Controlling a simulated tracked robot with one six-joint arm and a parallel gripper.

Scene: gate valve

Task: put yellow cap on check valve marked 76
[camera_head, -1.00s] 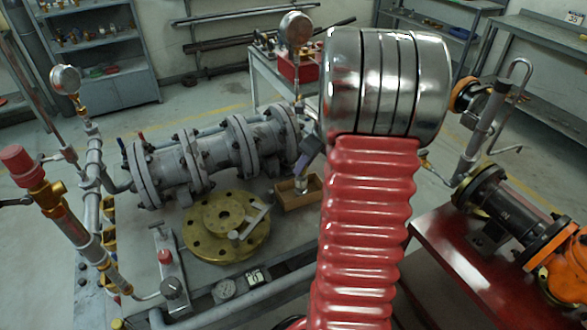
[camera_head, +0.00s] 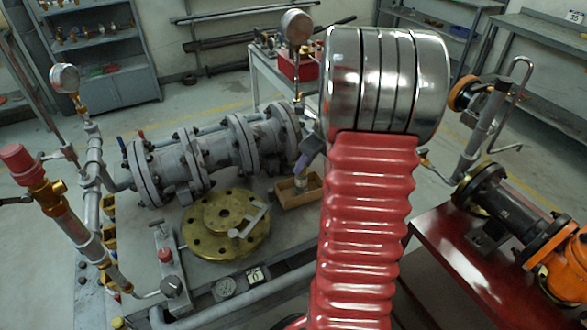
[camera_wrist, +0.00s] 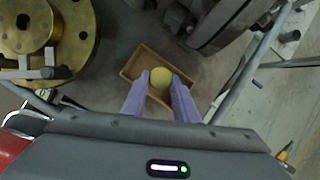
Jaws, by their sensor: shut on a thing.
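The yellow cap (camera_wrist: 160,77) is round and shows in the wrist view between the two purple-grey fingers of my gripper (camera_wrist: 159,86). My gripper is shut on it, above or within a small brown open box (camera_wrist: 134,66); the exact height is hard to tell. In the head view the fingers of my gripper (camera_head: 304,172) point down at the same box (camera_head: 314,199), partly hidden behind my arm. No marking 76 is readable, so I cannot tell which part is the check valve.
A brass flanged disc (camera_head: 200,238) lies left of the box. A grey flanged pipe assembly (camera_head: 215,150) stands behind it. Upright pipework with a gauge (camera_head: 65,79) is at left. An orange machine (camera_head: 560,265) sits on a red table (camera_head: 450,255) at right.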

